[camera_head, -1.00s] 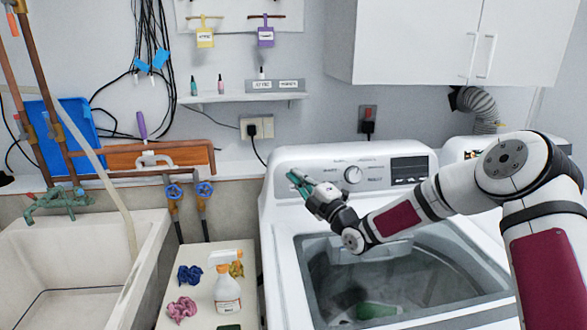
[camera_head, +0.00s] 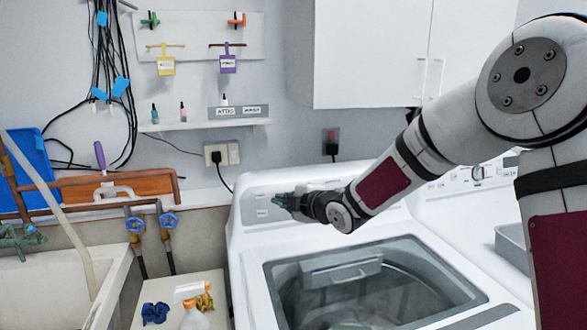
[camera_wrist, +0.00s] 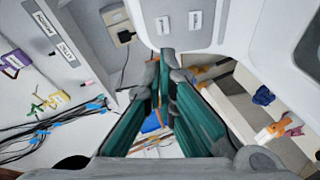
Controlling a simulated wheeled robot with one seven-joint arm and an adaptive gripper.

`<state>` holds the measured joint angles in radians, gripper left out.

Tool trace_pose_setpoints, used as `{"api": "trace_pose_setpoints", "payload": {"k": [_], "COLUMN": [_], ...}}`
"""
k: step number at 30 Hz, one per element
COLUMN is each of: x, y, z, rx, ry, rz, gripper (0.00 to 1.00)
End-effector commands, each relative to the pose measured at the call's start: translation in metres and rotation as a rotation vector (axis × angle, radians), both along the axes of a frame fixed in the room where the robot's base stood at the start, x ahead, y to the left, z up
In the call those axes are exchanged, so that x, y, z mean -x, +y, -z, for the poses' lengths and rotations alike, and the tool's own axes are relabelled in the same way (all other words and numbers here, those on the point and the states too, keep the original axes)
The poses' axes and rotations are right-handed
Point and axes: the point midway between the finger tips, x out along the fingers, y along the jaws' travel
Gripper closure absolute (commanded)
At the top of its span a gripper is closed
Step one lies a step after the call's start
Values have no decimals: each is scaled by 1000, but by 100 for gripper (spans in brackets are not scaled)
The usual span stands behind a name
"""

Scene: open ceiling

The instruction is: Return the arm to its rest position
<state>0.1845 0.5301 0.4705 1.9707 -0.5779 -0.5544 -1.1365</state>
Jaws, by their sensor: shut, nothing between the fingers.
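My gripper (camera_head: 283,201) is in front of the washing machine's control panel in the head view, its fingers pointing left. The fingers are shut with nothing between them. In the wrist view my gripper's teal fingers (camera_wrist: 163,75) come together near the picture's middle. My arm reaches in from the right of the head view, its elbow high at the upper right. The dial of the panel is hidden behind my arm.
The washing machine (camera_head: 246,262) stands open below my gripper. A small counter (camera_head: 150,290) with a spray bottle (camera_head: 195,318) and crumpled cloths is left of it, beside a sink (camera_head: 60,285). A wall shelf (camera_head: 205,124) and white cabinets (camera_head: 375,55) are behind.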

Motion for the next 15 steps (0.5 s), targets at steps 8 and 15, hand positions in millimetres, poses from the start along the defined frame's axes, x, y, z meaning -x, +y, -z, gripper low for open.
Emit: {"api": "trace_pose_setpoints", "payload": {"k": [8,15], "x": [43,98], "y": [-59,-114], "z": [-28,-51], "rx": [19,-36], "ry": [213,377], "rz": [241,492], "gripper": [100,100]}}
